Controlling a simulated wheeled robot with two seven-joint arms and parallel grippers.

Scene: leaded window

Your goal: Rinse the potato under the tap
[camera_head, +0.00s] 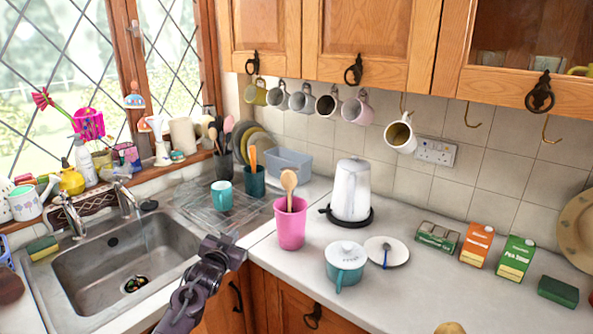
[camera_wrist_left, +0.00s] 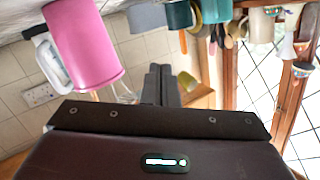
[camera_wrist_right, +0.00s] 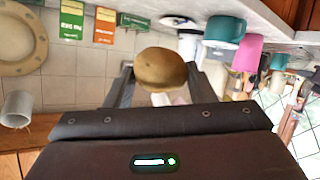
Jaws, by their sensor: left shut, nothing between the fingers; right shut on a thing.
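The brown, round potato (camera_wrist_right: 160,68) is held between the fingers of my right gripper (camera_wrist_right: 157,78) in the right wrist view. Its top just shows at the bottom edge of the head view (camera_head: 450,328). The steel sink (camera_head: 130,258) is at the left of the head view, with a tap (camera_head: 126,200) at its back edge. My left gripper (camera_head: 222,243) is shut and empty, over the counter edge right of the sink. Its closed fingers also show in the left wrist view (camera_wrist_left: 160,78).
A pink tumbler with a wooden spoon (camera_head: 290,228), a teal lidded pot (camera_head: 345,262) and a white kettle (camera_head: 351,190) stand on the counter. A teal mug (camera_head: 222,195) is on the drainer. Cartons (camera_head: 515,258) stand at right. Mugs (camera_head: 399,134) hang above.

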